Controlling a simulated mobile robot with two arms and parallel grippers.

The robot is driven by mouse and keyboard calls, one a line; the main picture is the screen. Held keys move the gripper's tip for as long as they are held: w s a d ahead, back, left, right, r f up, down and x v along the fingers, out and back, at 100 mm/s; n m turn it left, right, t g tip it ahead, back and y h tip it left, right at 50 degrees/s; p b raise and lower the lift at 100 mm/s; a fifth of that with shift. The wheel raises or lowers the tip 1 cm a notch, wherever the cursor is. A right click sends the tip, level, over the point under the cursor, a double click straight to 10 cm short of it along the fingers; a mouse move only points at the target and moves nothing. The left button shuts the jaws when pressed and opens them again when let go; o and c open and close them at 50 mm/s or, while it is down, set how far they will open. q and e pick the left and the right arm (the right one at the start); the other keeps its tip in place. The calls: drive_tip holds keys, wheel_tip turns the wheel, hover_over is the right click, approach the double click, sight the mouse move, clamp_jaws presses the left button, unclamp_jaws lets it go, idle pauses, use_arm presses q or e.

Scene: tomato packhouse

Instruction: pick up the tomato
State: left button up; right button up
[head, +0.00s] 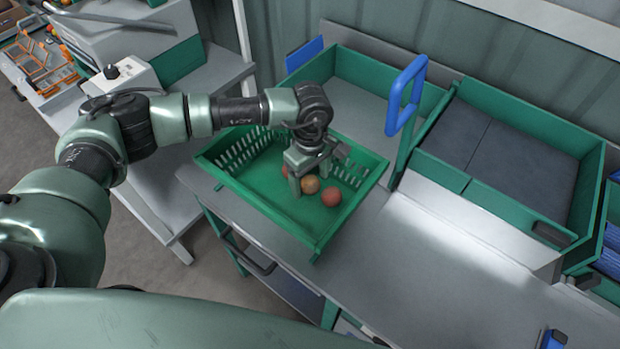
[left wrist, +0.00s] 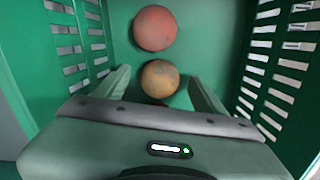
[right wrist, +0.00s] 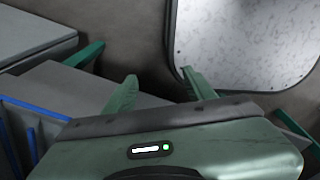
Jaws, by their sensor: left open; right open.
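An orange tomato (head: 311,185) and a red tomato (head: 331,197) lie in a green slotted crate (head: 262,201). A small reddish patch shows beside the gripper's fingers in the head view; I cannot tell its full shape. My left gripper (head: 304,184) points down into the crate and is open. In the left wrist view, the orange tomato (left wrist: 160,79) lies at the gap between the open fingertips (left wrist: 160,80), and the red tomato (left wrist: 155,28) lies just beyond it. My right gripper (right wrist: 159,77) is open and empty, away from the crate.
The crate rests on a grey metal bench (head: 400,265). A blue handle-like frame (head: 406,95) stands behind its right side. A green-walled bin (head: 510,140) with a dark floor is at the right. A metal panel (right wrist: 245,40) lies ahead of the right gripper. The front bench is mostly clear.

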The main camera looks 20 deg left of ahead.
use_arm(q)
drive_tip(key=shift+f, duration=0.55)
drive_tip(key=c, duration=1)
drive_tip(key=shift+r, duration=0.1)
